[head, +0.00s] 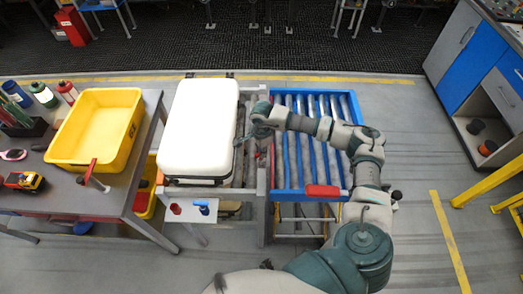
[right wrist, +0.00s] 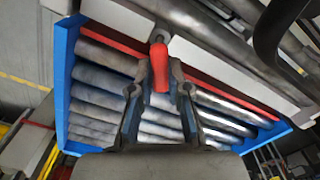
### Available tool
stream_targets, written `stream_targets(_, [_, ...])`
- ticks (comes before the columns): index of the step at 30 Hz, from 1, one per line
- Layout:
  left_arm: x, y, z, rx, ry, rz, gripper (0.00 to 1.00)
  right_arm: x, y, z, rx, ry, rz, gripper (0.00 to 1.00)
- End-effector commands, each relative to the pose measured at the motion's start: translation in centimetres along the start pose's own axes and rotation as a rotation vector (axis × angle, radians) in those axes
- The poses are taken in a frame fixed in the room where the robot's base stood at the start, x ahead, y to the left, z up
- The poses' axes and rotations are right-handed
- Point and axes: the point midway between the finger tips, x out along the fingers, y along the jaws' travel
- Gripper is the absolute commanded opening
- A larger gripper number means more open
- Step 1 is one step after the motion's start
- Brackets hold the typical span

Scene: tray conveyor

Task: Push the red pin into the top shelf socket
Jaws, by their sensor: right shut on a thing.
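The red pin (right wrist: 159,67) shows in the right wrist view as a short red handle with a grey end, in front of a pale grey rail. My right gripper (right wrist: 160,88) is around it, with one finger on each side, shut on it. In the head view my right gripper (head: 249,137) is beside the white case, over the gap by the blue-framed rollers; the pin there is too small to tell. Whether the pin's far end is in a socket, I cannot tell. My left gripper is out of view.
A white case (head: 198,128) lies on the conveyor to the left. A blue-framed roller conveyor (head: 350,110) with a red handle (head: 322,190) lies to the right. A yellow bin (head: 118,98) stands on the workbench. A white panel (head: 190,208) carries red and blue pieces.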

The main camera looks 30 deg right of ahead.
Motion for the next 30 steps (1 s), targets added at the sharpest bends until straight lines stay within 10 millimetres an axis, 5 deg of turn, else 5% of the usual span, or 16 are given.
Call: stream_targets(30, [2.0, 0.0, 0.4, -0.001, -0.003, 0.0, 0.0, 2.6, 0.0, 0.0, 0.0, 0.0, 0.001, 0.0])
